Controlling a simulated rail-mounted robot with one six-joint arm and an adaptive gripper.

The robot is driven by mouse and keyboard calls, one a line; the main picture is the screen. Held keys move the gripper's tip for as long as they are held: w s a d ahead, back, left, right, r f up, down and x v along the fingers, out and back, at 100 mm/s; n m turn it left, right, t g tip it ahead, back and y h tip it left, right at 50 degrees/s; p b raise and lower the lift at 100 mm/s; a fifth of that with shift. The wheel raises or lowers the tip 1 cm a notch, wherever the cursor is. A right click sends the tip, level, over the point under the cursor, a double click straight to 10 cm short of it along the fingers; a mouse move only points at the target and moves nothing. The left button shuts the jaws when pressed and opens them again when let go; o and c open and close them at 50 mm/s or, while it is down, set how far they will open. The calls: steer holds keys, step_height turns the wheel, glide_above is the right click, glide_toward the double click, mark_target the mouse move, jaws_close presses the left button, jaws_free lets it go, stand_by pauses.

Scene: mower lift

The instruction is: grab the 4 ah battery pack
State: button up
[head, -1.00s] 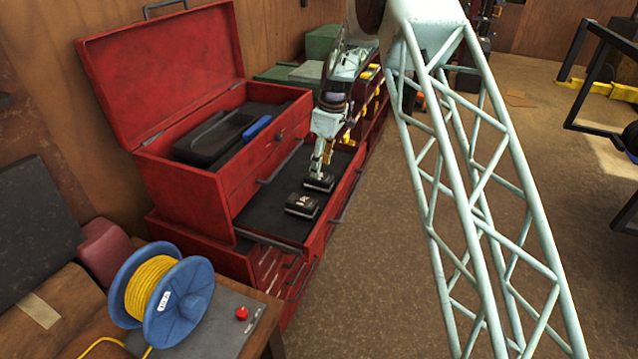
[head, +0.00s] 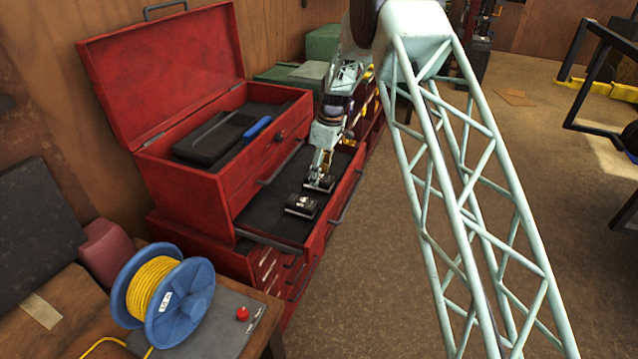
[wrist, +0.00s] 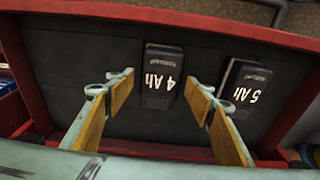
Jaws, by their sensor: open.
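The 4 Ah battery pack (wrist: 163,75) is a black block with white lettering. It lies in the open drawer (wrist: 90,50) of the red chest. In the wrist view it appears between and just beyond the spread fingers of my gripper (wrist: 160,100), which is open and empty. In the head view my gripper (head: 318,175) is over the far one of two black packs, the 4 Ah pack (head: 320,184), partly covering it. The 5 Ah battery pack (wrist: 246,86) lies to the right in the wrist view, close to the right finger; in the head view it is the nearer pack (head: 302,206).
The red tool chest (head: 185,200) has its lid up, and a black tray and a blue object (head: 257,128) lie inside. The drawer's front wall (head: 345,195) stands beside the packs. A blue reel of yellow cord (head: 165,295) sits on the near bench. The drawer's left part is clear.

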steer(key=shift+a+f, duration=0.15)
steer(key=shift+f, duration=0.8)
steer(key=c, duration=1.2)
steer(key=shift+r, duration=0.2)
steer(key=shift+r+b, duration=0.5)
steer(key=shift+r, duration=4.4)
